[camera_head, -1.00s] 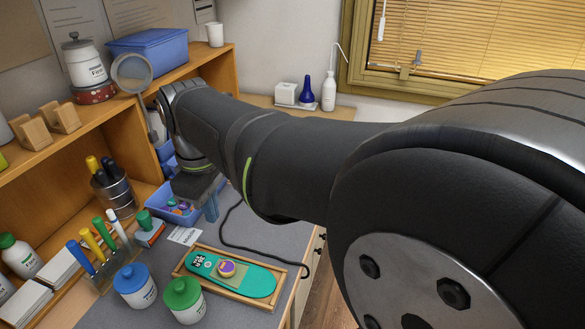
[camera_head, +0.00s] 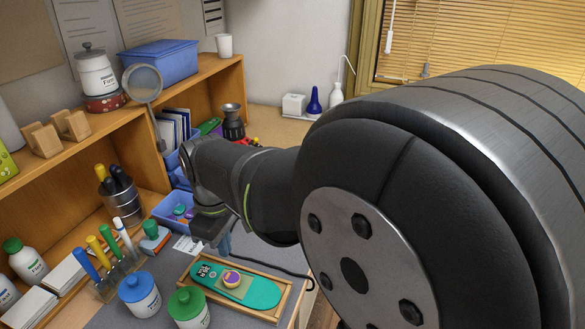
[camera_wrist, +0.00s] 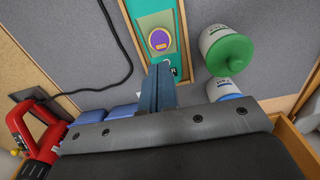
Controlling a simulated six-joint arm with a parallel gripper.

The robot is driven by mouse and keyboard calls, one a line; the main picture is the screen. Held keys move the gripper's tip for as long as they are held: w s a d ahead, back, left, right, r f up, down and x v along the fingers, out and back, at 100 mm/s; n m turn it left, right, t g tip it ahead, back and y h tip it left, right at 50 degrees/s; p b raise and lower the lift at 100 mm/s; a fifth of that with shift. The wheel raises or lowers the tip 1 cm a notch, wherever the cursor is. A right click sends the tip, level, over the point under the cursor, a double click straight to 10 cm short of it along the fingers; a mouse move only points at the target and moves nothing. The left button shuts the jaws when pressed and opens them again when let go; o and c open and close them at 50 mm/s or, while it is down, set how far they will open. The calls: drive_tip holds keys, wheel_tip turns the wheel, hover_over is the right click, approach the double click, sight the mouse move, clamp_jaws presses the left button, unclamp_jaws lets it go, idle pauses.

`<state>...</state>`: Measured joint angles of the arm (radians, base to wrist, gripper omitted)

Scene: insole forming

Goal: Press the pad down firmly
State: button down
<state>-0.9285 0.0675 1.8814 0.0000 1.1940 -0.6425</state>
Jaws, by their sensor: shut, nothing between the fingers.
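A teal insole (camera_head: 258,290) lies in a shallow wooden tray (camera_head: 270,314) on the grey worktop. A small round purple pad with a yellow edge (camera_head: 232,279) sits on a tan square on the insole. The pad also shows in the wrist view (camera_wrist: 159,40), near the top centre. My gripper (camera_head: 224,246) is shut and empty, above the worktop behind the tray. In the wrist view its closed fingers (camera_wrist: 157,86) point toward the insole, with their tips short of the pad and overlapping the insole's near end. The gap in height cannot be told exactly.
A blue-lidded jar (camera_head: 139,294) and a green-lidded jar (camera_head: 188,308) stand left of the tray. A blue bin (camera_head: 172,217) with small coloured pieces is behind. A black cable (camera_wrist: 112,62) lies beside the tray. A red tool (camera_wrist: 36,140) shows at lower left.

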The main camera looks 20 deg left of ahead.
sight(231, 277)
drive_tip(key=shift+f, duration=3.6)
drive_tip(key=shift+f, duration=1.05)
drive_tip(key=shift+r, duration=0.15)
drive_tip(key=shift+r, duration=0.65)
wheel_tip(231, 277, up, 8)
idle(0.3)
wheel_tip(231, 277, down, 9)
drive_tip(key=shift+f, duration=0.1)
idle(0.5)
